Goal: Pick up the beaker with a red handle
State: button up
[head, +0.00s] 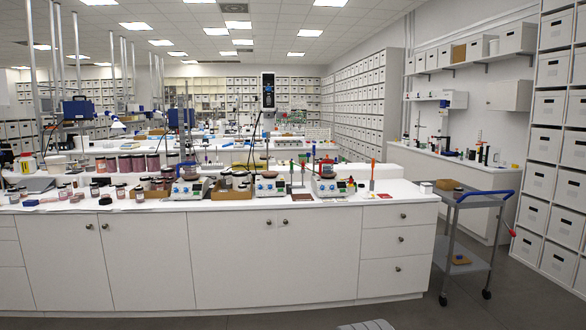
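I cannot make out a beaker with a red handle for certain at this size. A small reddish vessel (327,168) stands on the rightmost white hotplate (326,187) on the long white bench (400,196). An upright tool with an orange-red handle (373,168) stands just right of that hotplate. A second hotplate (267,188) and a third hotplate (189,190) stand further left, each with a small vessel on top. My gripper is not in view.
Many dark-lidded pigment jars (125,163) crowd the bench's left half. A brown box (231,193) sits between two hotplates. A grey cart (474,200) with a blue handle stands right of the bench.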

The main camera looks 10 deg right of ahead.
aim_at(327, 163)
jog(key=z, duration=0.35)
jog(key=i, duration=1.95)
jog(key=z, duration=0.55)
jog(key=i, duration=1.65)
jog(key=u, duration=0.4)
jog(key=i, duration=1.75)
jog(key=u, duration=0.35)
